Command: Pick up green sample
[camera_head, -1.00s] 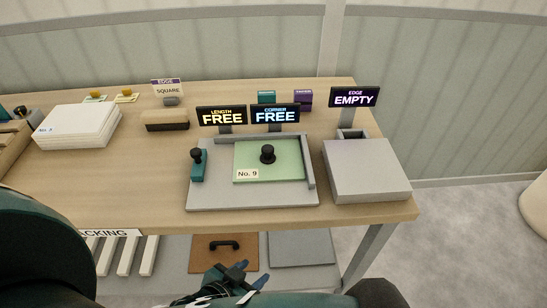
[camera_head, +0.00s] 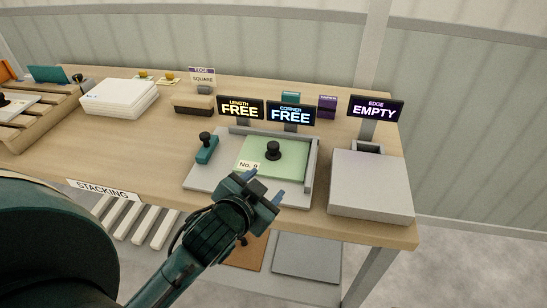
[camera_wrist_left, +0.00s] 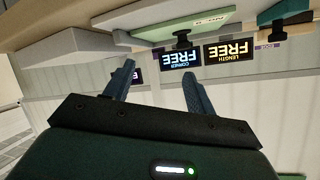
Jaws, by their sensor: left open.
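The green sample (camera_head: 262,163) is a flat green plate with a black knob (camera_head: 273,149) and a "No. 9" label. It lies on a grey fixture plate (camera_head: 210,187) with raised edges at the back and right. My left gripper (camera_head: 264,188) is open and empty, in front of the sample and over the fixture's front edge in the head view. In the left wrist view the picture is upside down; the green sample (camera_wrist_left: 185,27) and its knob (camera_wrist_left: 182,41) show beyond the open fingers (camera_wrist_left: 158,80). My right gripper is not in view.
A teal knobbed block (camera_head: 206,150) stands left of the sample on the fixture. Behind are the "LENGTH FREE" (camera_head: 240,108) and "CORNER FREE" (camera_head: 291,114) displays. A grey box (camera_head: 371,185) with an "EDGE EMPTY" display (camera_head: 376,108) stands at right. White stacked sheets (camera_head: 120,98) lie at left.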

